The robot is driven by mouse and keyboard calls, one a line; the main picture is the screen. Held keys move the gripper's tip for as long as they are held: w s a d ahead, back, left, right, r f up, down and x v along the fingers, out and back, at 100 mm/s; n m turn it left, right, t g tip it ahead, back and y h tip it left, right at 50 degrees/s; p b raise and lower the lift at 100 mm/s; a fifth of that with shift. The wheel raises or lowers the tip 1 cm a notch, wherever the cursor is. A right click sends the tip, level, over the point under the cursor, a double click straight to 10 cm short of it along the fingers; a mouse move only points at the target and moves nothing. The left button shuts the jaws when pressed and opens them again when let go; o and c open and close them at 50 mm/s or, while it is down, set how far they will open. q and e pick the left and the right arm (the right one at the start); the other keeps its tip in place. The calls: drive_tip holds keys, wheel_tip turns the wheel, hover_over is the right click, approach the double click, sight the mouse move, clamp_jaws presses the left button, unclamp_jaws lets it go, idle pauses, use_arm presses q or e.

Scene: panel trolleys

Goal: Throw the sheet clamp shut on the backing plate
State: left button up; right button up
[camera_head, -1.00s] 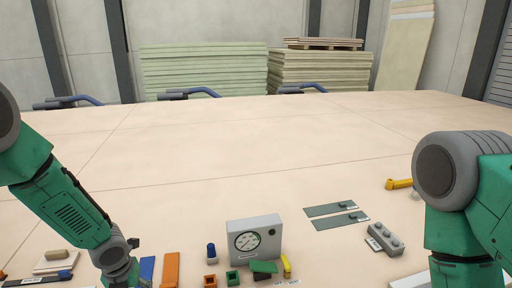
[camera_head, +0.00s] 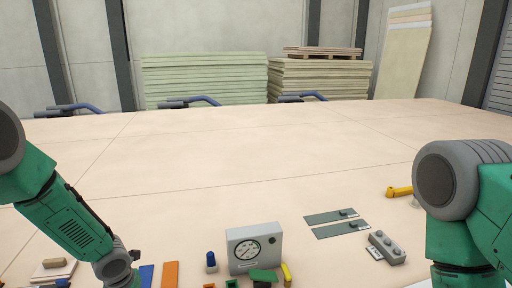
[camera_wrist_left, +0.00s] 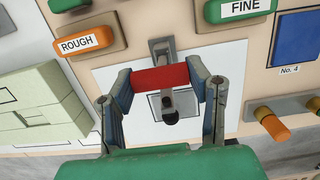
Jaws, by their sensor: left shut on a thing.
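In the left wrist view, my left gripper (camera_wrist_left: 162,78) has its two fingers on either end of a red bar (camera_wrist_left: 158,72), which looks like the handle of the sheet clamp. Grey metal of the clamp (camera_wrist_left: 161,47) shows beyond the bar, and a dark rounded tip (camera_wrist_left: 170,117) shows on the near side. They lie over a pale plate (camera_wrist_left: 210,62) with a dark outlined square, seemingly the backing plate. I cannot tell whether the clamp touches it. In the head view only my left forearm and wrist show; the gripper is below the edge. My right gripper is out of view.
Around the clamp are an orange ROUGH label (camera_wrist_left: 84,42), a green FINE label (camera_wrist_left: 238,9), a pale green block stack (camera_wrist_left: 42,118) and orange-tipped pegs (camera_wrist_left: 272,123). A gauge box (camera_head: 255,248) stands on the bench. The bench behind is clear.

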use_arm(q)
drive_tip(key=shift+w+a+f, duration=0.1)
drive_tip(key=shift+w+a, duration=0.1)
drive_tip(key=shift+w, duration=0.8)
drive_tip(key=shift+w+a+f, duration=0.1)
drive_tip(key=shift+w+f, duration=0.05)
drive_tip(key=shift+w, duration=0.3)
drive_tip(key=shift+w+a+f, duration=0.1)
drive_tip(key=shift+w+f, duration=0.05)
drive_tip(key=shift+w, duration=0.25)
drive_tip(key=shift+w+b, duration=0.1)
drive_tip(key=shift+b, duration=0.2)
drive_tip(key=shift+w+a+f+b, duration=0.2)
drive_tip(key=shift+w+f+b, duration=0.35)
drive_tip(key=shift+w, duration=0.15)
